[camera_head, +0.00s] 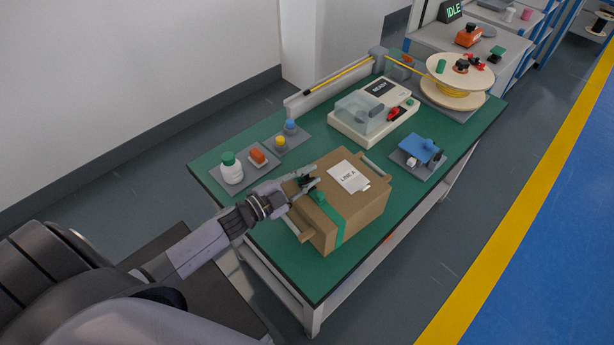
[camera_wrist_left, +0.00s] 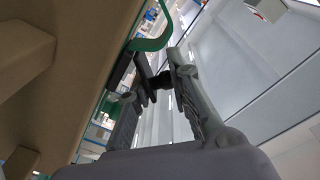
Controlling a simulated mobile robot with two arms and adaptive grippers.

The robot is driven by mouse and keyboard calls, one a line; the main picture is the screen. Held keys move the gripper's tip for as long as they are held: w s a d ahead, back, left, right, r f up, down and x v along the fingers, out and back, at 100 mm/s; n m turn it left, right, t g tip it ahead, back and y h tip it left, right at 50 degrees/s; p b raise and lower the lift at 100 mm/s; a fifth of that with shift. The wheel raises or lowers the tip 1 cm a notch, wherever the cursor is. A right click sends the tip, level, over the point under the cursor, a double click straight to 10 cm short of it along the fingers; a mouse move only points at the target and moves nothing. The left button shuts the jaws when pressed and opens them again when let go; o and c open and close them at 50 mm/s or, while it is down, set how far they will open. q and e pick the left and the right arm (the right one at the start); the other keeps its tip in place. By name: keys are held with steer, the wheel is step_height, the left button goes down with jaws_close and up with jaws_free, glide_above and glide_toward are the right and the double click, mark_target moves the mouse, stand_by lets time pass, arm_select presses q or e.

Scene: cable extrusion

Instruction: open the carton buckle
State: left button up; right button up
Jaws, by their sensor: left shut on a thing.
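The brown carton (camera_head: 362,212) lies on the green table, with a green strap (camera_head: 333,218) across its top and down its near side. The carton buckle (camera_head: 317,197) is dark and green and sits on the strap at the carton's top left. My left gripper (camera_head: 312,178) is at the buckle, its fingers over the carton's left edge. In the left wrist view, the gripper (camera_wrist_left: 160,80) is shut on a small dark part of the buckle, and the green strap (camera_wrist_left: 152,43) curves beside the fingertips. The fingers partly hide the buckle. My right gripper is not in view.
A white bottle (camera_head: 231,169) and small coloured items on grey mats stand left of the carton. A cream machine (camera_head: 372,112) is behind it, and a blue device (camera_head: 419,150) is at the right. A cable spool (camera_head: 460,78) stands at the far end. The table's front edge is close.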

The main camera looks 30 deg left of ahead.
arm_select(q)
jaws_close()
steer(key=shift+r, duration=0.1)
steer(key=shift+a+n, duration=0.1)
steer(key=shift+n, duration=0.2)
steer(key=n, duration=0.1)
steer(key=n+p, duration=0.1)
steer(key=shift+w+a+r+n, duration=0.25)
steer(key=shift+a+n, duration=0.15)
steer(key=n, duration=0.1)
steer(key=a+n, duration=0.1)
steer(key=n, duration=0.1)
steer(key=shift+w+p, duration=0.2)
steer(key=shift+p, duration=0.15)
steer(key=shift+w+a+f+n, duration=0.1)
steer(key=shift+a+f+n, duration=0.1)
steer(key=shift+n, duration=0.7)
steer(key=shift+w+a+f+n, duration=0.1)
steer(key=shift+a+n, duration=0.1)
steer(key=shift+n, duration=0.7)
